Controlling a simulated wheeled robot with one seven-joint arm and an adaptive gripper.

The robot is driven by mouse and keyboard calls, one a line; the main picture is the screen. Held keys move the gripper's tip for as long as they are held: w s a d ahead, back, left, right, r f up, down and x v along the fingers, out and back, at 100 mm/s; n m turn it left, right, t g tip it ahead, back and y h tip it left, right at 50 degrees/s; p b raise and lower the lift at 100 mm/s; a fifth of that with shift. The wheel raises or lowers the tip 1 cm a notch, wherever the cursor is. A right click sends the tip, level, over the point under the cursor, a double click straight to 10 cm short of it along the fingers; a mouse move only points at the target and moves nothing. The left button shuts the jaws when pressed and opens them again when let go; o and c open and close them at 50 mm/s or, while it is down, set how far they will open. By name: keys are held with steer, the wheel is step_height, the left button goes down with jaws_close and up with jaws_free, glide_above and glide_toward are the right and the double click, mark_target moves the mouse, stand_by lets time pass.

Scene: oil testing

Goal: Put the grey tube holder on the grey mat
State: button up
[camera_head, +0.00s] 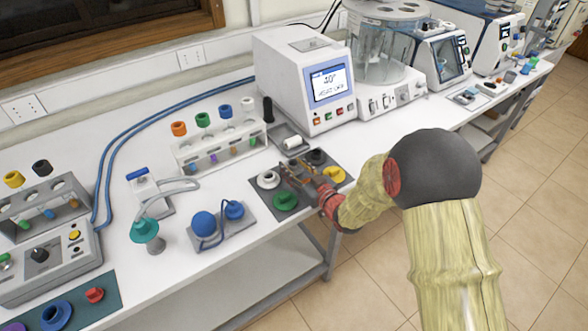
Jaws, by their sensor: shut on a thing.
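A grey tube holder (18,228) stands at the left of the bench, behind a control box, with several small coloured tubes in it. A dark grey mat (258,193) lies near the bench's front edge and bears white, green, black and yellow round pieces. My gripper (292,176) is low over this mat, between the white (268,180), green (285,201) and black (316,157) pieces. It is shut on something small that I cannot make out. The gripper is far to the right of the tube holder. My wrist hides part of the mat's right side.
A white tube rack (222,153) stands behind the mat. A grey plate (222,236) with blue pieces and a teal funnel (146,234) stand to the left. A control box (45,262) fronts the tube holder. A white machine (290,85) stands behind. Some bare bench lies between.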

steer(key=shift+r, duration=0.1)
steer(key=shift+f, duration=0.2)
steer(key=o, duration=1)
steer(key=shift+r, duration=0.15)
